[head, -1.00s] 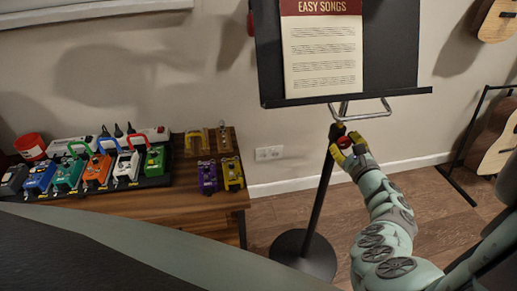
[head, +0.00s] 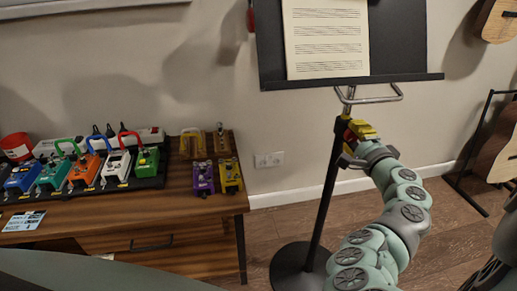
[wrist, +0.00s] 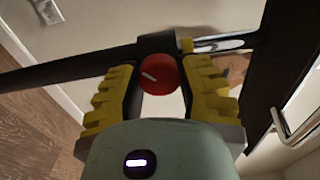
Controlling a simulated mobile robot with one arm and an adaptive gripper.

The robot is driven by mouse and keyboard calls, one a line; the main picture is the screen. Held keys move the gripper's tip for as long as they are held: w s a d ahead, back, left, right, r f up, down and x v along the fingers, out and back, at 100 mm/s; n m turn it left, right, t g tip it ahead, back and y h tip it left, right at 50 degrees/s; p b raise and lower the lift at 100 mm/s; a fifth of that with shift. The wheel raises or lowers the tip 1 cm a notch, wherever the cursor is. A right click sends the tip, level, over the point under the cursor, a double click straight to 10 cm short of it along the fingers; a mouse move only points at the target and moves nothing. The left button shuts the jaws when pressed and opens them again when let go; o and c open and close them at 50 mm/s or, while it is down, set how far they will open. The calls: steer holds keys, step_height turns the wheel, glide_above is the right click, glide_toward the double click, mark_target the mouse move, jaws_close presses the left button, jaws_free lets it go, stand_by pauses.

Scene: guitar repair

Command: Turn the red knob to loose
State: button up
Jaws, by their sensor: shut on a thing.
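The red knob (wrist: 159,75) sits on the black collar of the music stand's pole, with a pale line mark across its round face. My gripper (wrist: 160,88) has its yellow ridged fingers on either side of the knob and is shut on it. In the head view my gripper (head: 354,133) is at the upper part of the stand's black pole (head: 325,195). The knob is mostly hidden there by the fingers. The stand's black desk (head: 400,45) holds a song sheet (head: 326,40) above my gripper.
A bent metal bar (head: 378,98) sticks out under the desk, just above my gripper. A wooden table (head: 120,205) with several coloured pedals stands at the left. Guitars on a rack (head: 463,170) are at the right. The stand's round base (head: 303,268) is on the floor.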

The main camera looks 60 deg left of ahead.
steer(key=shift+s+f+n+b, duration=0.1)
steer(key=shift+f+n+b, duration=0.05)
steer(key=shift+n+b, duration=1.35)
steer(key=shift+n, duration=0.4)
steer(key=o, duration=1.2)
steer(key=shift+a, duration=0.1)
steer(key=v, duration=1.2)
steer(key=shift+r, duration=0.2)
